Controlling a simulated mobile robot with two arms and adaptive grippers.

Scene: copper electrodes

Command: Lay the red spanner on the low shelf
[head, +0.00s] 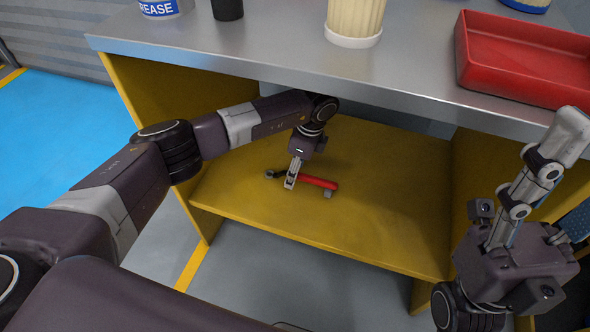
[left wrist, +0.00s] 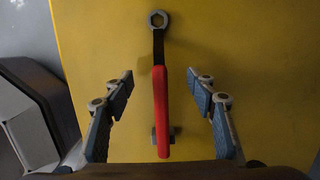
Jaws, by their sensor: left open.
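The red spanner has a red handle (head: 318,182), a dark shank and a grey ring head. It is at the low yellow shelf (head: 350,225), under the metal worktop, and appears to lie on it. In the left wrist view the spanner (left wrist: 161,100) points away from me, ring end far. A small grey piece (left wrist: 173,132) shows by its handle end. My left gripper (head: 291,180) is over the spanner, its fingers open on either side of the handle with gaps. My right gripper (head: 545,160) is raised at the right, away from the shelf; its finger gap is unclear.
On the worktop (head: 270,50) stand a red tray (head: 520,60), a cream ribbed container (head: 355,20), a dark cup (head: 228,8) and a grease tin (head: 160,8). Yellow side panels and the worktop overhang enclose the shelf. The shelf's front right is clear.

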